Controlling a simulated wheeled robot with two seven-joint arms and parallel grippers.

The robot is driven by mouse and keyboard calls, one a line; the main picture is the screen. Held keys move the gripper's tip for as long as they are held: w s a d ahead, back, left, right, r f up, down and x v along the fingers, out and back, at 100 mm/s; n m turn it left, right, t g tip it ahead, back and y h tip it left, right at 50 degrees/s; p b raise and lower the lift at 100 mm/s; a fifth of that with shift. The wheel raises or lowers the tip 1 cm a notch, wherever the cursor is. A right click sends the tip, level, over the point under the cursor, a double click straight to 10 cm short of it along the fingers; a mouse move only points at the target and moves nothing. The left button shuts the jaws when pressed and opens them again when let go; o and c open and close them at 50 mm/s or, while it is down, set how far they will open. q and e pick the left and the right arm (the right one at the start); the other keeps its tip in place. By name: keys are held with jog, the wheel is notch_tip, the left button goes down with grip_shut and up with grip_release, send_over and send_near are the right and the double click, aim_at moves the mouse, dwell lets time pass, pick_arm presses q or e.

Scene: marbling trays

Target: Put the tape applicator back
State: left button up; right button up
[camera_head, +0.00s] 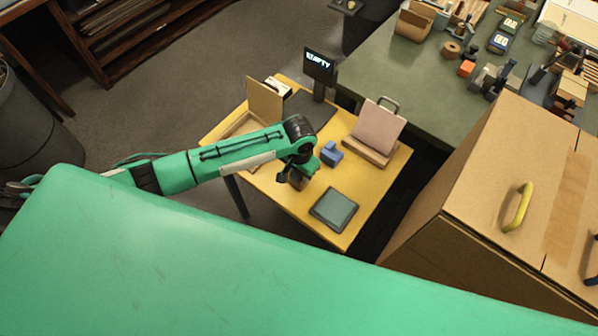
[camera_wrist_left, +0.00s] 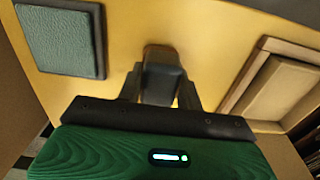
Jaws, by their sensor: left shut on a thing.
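My left gripper (camera_head: 297,182) is low over the yellow table, between the blue block-like object and the front edge. In the left wrist view its two fingers (camera_wrist_left: 160,92) are shut on a dark grey, blocky thing (camera_wrist_left: 162,72). This may be the tape applicator, but its shape is mostly hidden by the fingers and wrist. I cannot tell whether it touches the table. The blue object (camera_head: 331,154) stands on the table just right of my left wrist. My right gripper is out of view.
The yellow table (camera_head: 385,175) carries a grey-green pad (camera_head: 334,210), also in the wrist view (camera_wrist_left: 62,42), an open cardboard box (camera_head: 264,98), a pinkish board on a stand (camera_head: 377,126) and a small display (camera_head: 320,66). A large cardboard carton (camera_head: 470,215) stands close on the right.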

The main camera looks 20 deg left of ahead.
pick_arm(q)
jog(key=o, duration=1)
jog(key=shift+f, duration=0.1)
jog(key=shift+c, duration=0.2)
notch_tip(320, 180, up, 12)
jog(key=b, duration=0.1)
